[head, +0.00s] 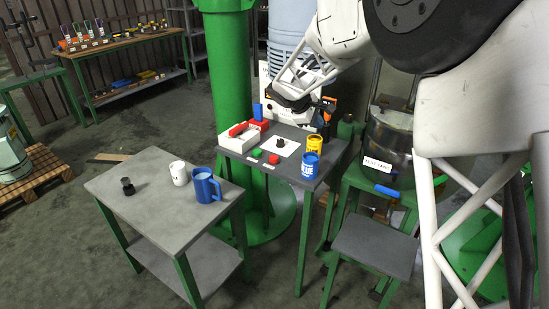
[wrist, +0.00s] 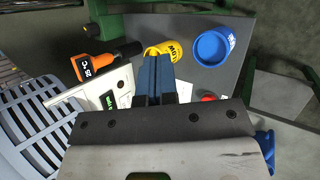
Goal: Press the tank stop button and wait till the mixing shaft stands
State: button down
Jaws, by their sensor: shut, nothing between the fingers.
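In the head view, a red button (head: 273,160) and a green button (head: 256,153) sit on the front of a small grey table. The red button shows partly in the wrist view (wrist: 208,97), right of my fingers. My gripper (head: 290,98) is above the table's rear part, behind the buttons and apart from them. In the wrist view, its blue fingers (wrist: 154,80) are shut together and empty. A dark metal tank (head: 388,140) labelled "TEST TANK" stands right of the table. I cannot make out the mixing shaft or whether it turns.
A yellow can (head: 314,145) and a blue can (head: 310,165) stand at the table's right edge. White-and-red containers (head: 238,136) are at its left. An orange tool (wrist: 92,66) is near the fingers. A grey side table (head: 150,215) holds a blue mug (head: 203,187) and a white cup (head: 178,174).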

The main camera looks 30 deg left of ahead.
aim_at(274, 158)
jog(key=a+f+n+t, duration=0.1)
jog(key=a+f, duration=0.2)
jog(key=a, duration=0.5)
jog(key=s+a+f+n, duration=0.1)
jog(key=a+f, duration=0.3)
jog(key=a, duration=0.4)
jog(key=shift+n+t, duration=0.4)
jog(key=shift+n, duration=0.4)
jog(key=shift+a+f, duration=0.1)
jog(key=shift+f, duration=0.1)
jog(key=shift+f, duration=4.25)
